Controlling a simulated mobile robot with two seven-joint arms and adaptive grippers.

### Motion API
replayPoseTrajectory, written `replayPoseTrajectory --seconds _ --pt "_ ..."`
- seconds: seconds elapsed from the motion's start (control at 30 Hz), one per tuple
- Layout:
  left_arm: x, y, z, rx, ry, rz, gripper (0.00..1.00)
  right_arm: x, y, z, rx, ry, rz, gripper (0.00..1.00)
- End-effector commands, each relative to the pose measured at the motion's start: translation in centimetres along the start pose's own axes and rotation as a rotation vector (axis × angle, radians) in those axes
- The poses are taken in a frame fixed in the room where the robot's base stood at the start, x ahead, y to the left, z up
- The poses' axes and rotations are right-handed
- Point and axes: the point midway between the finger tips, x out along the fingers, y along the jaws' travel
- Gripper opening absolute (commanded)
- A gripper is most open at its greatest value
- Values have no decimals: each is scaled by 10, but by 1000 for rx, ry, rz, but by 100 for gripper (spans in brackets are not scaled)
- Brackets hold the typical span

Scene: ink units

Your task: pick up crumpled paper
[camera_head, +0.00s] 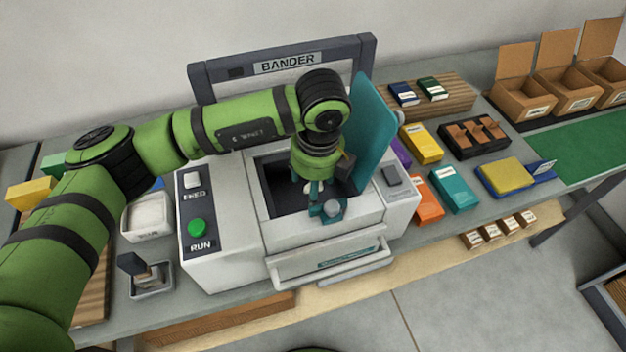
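My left arm reaches from the left over the white BANDER machine (225,255). My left gripper (326,205) points down into the front of the machine's dark open bay (277,187). A small pale lump (308,187), possibly the crumpled paper, shows beside the gripper's fingers. Another small greyish round shape (332,208) shows at the gripper's lower end. I cannot tell whether the fingers are apart or closed on anything, as the wrist hides them. The teal lid (372,135) stands open at the bay's right. My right gripper is not in view.
The machine's left panel has a green RUN button (197,228) and a white FEED switch (193,180). A front tray (330,262) sticks out below. Coloured boxes, including a yellow one (421,143), lie at the right. Open cartons (525,97) stand at the far right.

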Motion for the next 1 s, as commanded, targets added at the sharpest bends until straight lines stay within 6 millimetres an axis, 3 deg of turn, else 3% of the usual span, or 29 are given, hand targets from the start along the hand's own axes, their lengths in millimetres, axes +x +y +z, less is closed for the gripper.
replayPoseTrajectory --seconds 0.17,0.2,0.33,0.77,1.0 --pt "1 0 0 0 0 0 63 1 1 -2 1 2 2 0" --pt "1 0 0 0 0 0 49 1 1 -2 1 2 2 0" --pt "0 0 0 0 0 0 25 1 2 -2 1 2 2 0" --pt "-1 0 1 -1 -1 -1 23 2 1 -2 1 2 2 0" --pt "-22 -1 4 -1 -4 -3 23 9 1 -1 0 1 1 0"
